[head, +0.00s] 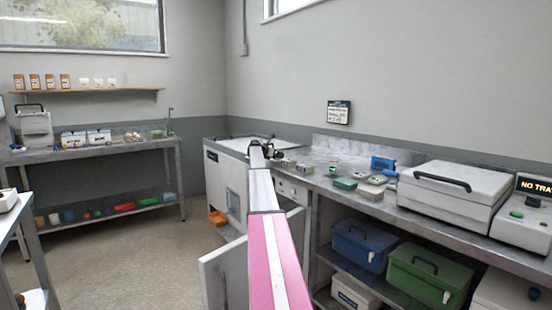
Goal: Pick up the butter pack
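My arm reaches forward over the right-hand steel counter. My gripper (268,155) is a small dark shape at the arm's far end, near the counter's far left part. Its fingers are too small and too hidden to tell open from shut. Just right of it on the counter lie a small pale block (288,162) and another small pale block (305,167). I cannot tell whether either is the butter pack. A green box-like item (345,184) and a pale flat item (371,190) lie further right on the counter.
A blue device (383,165), a big white lidded machine (455,190) and a grey scale-like unit (525,215) stand on the counter. A cabinet door (225,278) hangs open below. Blue (360,243) and green (430,272) bins sit underneath. The floor at left is clear.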

